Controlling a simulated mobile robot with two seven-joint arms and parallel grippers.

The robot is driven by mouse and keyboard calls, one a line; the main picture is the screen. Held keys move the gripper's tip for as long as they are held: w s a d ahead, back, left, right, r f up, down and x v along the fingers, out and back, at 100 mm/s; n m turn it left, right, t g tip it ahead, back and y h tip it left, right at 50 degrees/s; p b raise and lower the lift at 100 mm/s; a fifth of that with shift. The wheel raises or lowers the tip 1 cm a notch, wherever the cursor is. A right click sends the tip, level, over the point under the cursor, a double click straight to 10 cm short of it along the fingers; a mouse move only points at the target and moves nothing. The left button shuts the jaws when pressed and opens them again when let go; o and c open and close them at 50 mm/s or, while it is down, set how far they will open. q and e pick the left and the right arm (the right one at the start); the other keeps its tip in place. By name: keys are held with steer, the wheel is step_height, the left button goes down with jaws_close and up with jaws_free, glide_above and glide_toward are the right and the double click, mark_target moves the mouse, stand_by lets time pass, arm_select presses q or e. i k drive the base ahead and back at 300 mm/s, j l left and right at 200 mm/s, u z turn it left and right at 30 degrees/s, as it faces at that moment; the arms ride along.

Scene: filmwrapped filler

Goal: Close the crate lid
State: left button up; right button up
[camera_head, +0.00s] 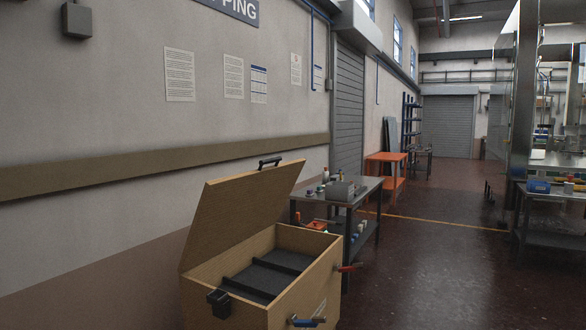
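The wooden crate (311,295) stands on the floor at the bottom centre-left, its lower part cut off by the frame. Its light-brown lid (232,218) is open, standing up from the crate's left side and leaning to the right at the top. A black handle (270,161) sits on the lid's top edge. Dark padding (262,276) with ridges shows inside the crate. A black fitting (218,301) is on the near side. A red-handled fitting (349,267) and a blue-handled one (306,321) are on the right side. Neither gripper is in view.
A grey metal table (366,186) with bottles and a box stands just behind the crate. An orange table (386,157) is farther back. A wall with a brown rail (150,163) runs along the left. The dark floor (440,265) to the right is clear.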

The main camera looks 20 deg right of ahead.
mark_target(232, 210)
steer(key=z, duration=0.65)
steer(key=i+l+u, duration=0.1)
steer(key=u, duration=0.75)
steer(key=i+l+u, duration=0.45)
steer(key=l, duration=0.15)
steer(key=l+u, duration=0.25)
steer(key=i+l+u, duration=0.15)
steer(key=l, duration=0.4)
steer(key=l+u, duration=0.15)
steer(key=l, duration=0.45)
steer(key=i+l, duration=0.1)
steer(key=l, duration=0.45)
steer(key=i+l, duration=0.1)
steer(key=l, duration=0.4)
steer(key=i+l+u, duration=0.1)
steer(key=l, duration=0.45)
steer(key=i+l, duration=0.1)
steer(key=l, duration=0.45)
